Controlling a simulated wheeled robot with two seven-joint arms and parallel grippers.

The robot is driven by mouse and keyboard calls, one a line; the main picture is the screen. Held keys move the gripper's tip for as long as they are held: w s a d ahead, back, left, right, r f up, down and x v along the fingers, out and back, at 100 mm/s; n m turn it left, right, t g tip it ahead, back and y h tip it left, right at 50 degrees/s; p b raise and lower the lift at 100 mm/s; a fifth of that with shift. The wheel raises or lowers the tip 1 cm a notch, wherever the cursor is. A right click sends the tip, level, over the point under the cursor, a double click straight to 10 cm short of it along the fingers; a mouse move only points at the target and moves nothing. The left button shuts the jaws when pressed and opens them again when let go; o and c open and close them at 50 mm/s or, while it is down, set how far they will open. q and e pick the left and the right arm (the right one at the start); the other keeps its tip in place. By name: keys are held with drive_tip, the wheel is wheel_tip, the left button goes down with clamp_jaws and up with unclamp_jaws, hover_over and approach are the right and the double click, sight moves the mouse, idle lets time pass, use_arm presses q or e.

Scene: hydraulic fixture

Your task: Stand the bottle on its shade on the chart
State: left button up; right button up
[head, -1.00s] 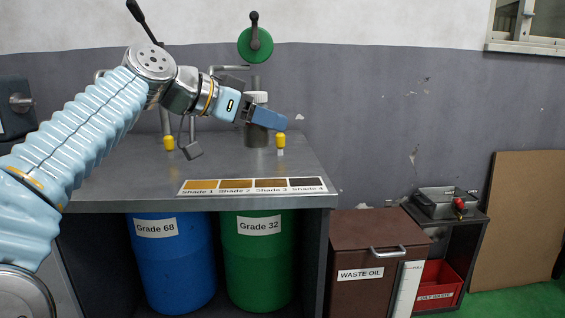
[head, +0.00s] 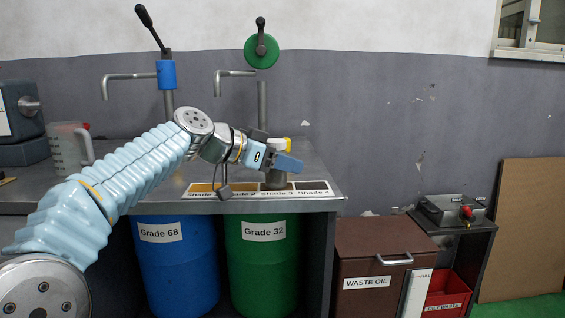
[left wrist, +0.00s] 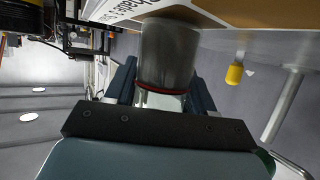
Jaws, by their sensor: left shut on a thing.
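The bottle (head: 276,181) has a dark grey-brown body and a pale top, partly hidden by my fingers. My left gripper (head: 282,160) is shut on its upper part and holds it upright. The shade chart (head: 203,188) lies along the bench's front edge, with patches from amber to dark brown. In the head view the bottle's base is over the Shade 3 patch; I cannot tell whether it touches. In the left wrist view the bottle (left wrist: 168,52) with its red ring sits between my fingers (left wrist: 163,88), its base near the chart. My right gripper is not in view.
A measuring jug (head: 68,150) stands at the left of the bench (head: 140,207). Blue (head: 178,270) and green (head: 262,270) drums are below. A brown waste oil bin (head: 375,250) stands right of the bench.

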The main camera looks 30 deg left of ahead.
use_arm(q)
drive_tip(key=shift+f, duration=0.15)
drive_tip(key=o, duration=1.1)
drive_tip(key=shift+r, duration=0.2)
drive_tip(key=v, duration=1.2)
drive_tip(key=shift+f, duration=0.15)
